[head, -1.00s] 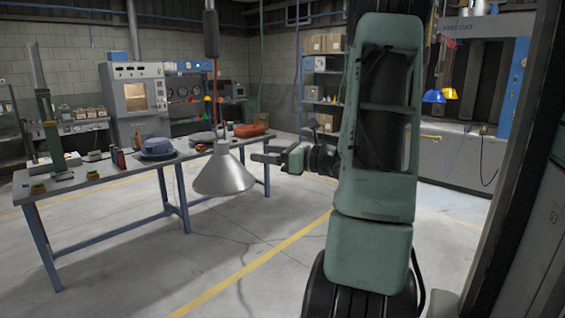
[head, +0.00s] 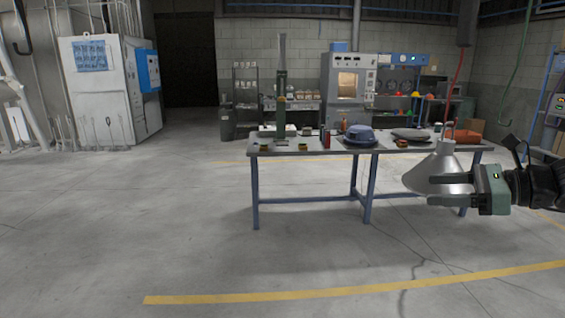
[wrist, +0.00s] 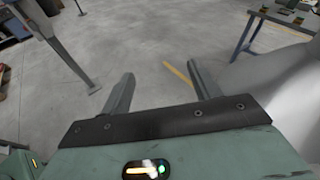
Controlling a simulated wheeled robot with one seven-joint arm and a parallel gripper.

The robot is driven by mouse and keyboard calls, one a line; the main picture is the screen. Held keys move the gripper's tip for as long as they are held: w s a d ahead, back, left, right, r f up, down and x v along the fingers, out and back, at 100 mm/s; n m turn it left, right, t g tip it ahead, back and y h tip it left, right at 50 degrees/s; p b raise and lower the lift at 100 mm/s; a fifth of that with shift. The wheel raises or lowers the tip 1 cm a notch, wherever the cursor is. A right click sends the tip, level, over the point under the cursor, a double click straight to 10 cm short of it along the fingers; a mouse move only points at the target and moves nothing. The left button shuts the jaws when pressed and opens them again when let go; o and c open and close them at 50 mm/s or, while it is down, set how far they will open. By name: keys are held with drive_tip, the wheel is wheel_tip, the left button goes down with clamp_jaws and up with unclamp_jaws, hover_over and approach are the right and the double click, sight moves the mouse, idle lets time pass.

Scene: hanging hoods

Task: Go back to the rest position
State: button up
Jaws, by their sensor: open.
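My gripper (head: 432,190) is open at the right of the head view, pointing left, with its fingers overlapping the lower edge of a grey metal hood (head: 440,165) in the picture. The hood hangs upright on a red cord. In the wrist view the two fingers of my gripper (wrist: 165,85) are apart with only floor between them. A pale grey surface at the right edge of the wrist view, likely the hood (wrist: 285,100), is beside the fingers and not between them.
A workbench (head: 310,151) with blue legs holds a blue round object (head: 360,137), an orange one (head: 462,135) and small parts. A white and blue cabinet (head: 105,95) stands at the back left. Open floor with a yellow line (head: 350,293) lies in front.

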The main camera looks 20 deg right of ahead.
drive_tip(key=s+a+f+n+g, duration=0.3)
drive_tip(key=a+n+g, duration=0.35)
drive_tip(key=a, duration=0.45)
drive_tip(key=s+a+f+n+g, duration=0.3)
drive_tip(key=a+n+g, duration=0.2)
drive_tip(key=a+n, duration=0.4)
drive_tip(key=s+a+f+n+h, duration=0.4)
drive_tip(key=s+a+n+h, duration=0.5)
drive_tip(key=n, duration=0.9)
drive_tip(key=s+a, duration=0.1)
drive_tip(key=a, duration=0.2)
drive_tip(key=shift+a+n, duration=0.3)
drive_tip(key=shift+n, duration=0.05)
